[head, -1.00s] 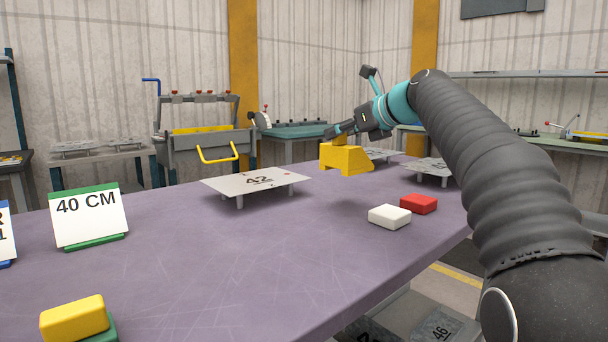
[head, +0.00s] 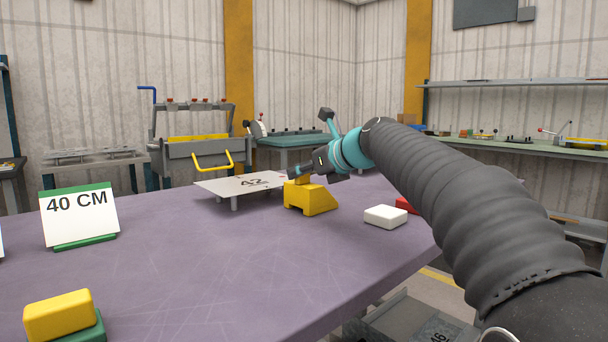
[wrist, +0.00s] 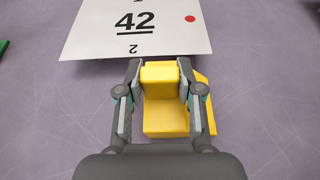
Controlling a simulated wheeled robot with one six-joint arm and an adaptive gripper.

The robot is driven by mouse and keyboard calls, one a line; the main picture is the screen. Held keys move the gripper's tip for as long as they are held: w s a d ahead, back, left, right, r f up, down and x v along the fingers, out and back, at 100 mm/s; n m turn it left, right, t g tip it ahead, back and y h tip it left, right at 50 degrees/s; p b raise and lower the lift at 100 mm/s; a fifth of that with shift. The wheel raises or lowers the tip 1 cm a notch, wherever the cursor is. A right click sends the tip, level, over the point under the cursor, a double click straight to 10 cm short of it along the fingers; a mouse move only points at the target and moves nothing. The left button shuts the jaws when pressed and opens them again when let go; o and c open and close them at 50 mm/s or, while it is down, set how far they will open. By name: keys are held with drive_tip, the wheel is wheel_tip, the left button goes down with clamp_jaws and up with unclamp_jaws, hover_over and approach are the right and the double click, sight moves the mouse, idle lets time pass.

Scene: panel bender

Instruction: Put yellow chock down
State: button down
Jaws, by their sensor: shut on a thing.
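The yellow chock (head: 311,198) is a stepped block with a sloped side, at the middle of the purple table in the head view. My gripper (head: 300,178) is shut on its raised upper part. In the wrist view the chock (wrist: 166,118) sits between the two fingers of my gripper (wrist: 161,78), one on each side. The chock looks upright. It appears at or very near the table surface; I cannot tell whether it touches.
The raised plate marked 42 (head: 240,184) stands just beyond the chock. A white block (head: 385,216) and a partly hidden red block (head: 405,204) lie to its right. A 40 CM sign (head: 79,216) and a yellow block (head: 59,314) are at left. The front middle table (head: 220,270) is clear.

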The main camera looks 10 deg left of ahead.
drive_tip(key=c, duration=0.7)
unclamp_jaws()
drive_tip(key=shift+f, duration=0.1)
drive_tip(key=shift+c, duration=0.2)
